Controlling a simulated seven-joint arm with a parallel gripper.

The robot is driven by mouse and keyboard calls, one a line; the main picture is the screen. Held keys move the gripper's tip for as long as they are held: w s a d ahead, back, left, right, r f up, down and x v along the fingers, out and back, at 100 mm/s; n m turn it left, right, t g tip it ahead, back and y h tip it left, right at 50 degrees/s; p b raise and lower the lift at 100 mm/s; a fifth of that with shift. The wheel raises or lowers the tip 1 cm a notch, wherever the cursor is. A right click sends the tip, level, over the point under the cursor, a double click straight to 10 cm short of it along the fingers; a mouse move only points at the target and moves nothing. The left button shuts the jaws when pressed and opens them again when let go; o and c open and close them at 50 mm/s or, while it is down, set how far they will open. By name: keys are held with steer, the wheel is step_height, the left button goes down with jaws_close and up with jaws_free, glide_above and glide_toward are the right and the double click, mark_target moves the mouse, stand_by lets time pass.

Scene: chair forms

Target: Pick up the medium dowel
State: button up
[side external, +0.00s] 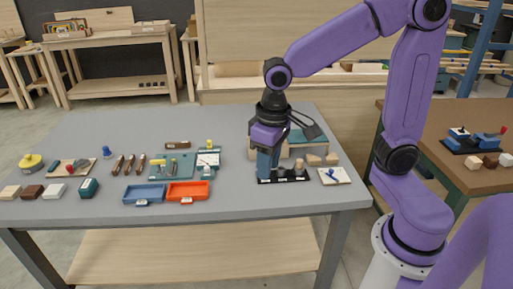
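A black holder (311,178) with small white labels lies near the right front of the grey table. Short light wooden dowels stand on it: a taller one (299,168) at the right and a lower one (283,173) near the middle. I cannot tell which is the medium dowel. My gripper (265,174) points down over the holder's left end, left of these two dowels. Its fingers overlap in this view, so its opening, and any dowel between or behind them, is hidden.
Right of the holder is a pale board (334,176) with a blue piece. Wooden blocks (323,159) lie behind it. Orange (188,191) and blue (144,194) trays, a teal board (172,166) and wooden-handled tools (129,164) lie to the left. The table's back left is clear.

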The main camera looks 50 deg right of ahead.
steer(key=w+d+m, duration=0.3)
steer(key=w+m, duration=0.5)
steer(key=w, duration=0.5)
steer(key=w+d+f+m+h, duration=0.1)
steer(key=w+d+f+m, duration=0.3)
steer(key=w+d+m, duration=0.95)
steer(key=w+d+f+m+h, duration=0.1)
steer(key=d+f+m, duration=0.15)
steer(key=d, duration=0.45)
steer(key=w+d+f+m, duration=0.1)
steer(key=w+d+m, duration=0.15)
steer(key=d, duration=0.45)
steer(key=f, duration=0.3)
steer(key=d+f, duration=0.1)
steer(key=f, duration=0.7)
steer(key=shift+d, duration=0.2)
steer(key=shift+w+d+f, duration=0.1)
steer(key=shift+d+f, duration=0.1)
steer(key=shift+f, duration=0.65)
steer(key=shift+w+d+f, duration=0.1)
steer(key=shift+d+f, duration=0.1)
steer(key=shift+f, duration=0.7)
steer(key=shift+w+d+f, duration=0.1)
steer(key=shift+d+f, duration=0.1)
steer(key=shift+f, duration=0.65)
jaws_close()
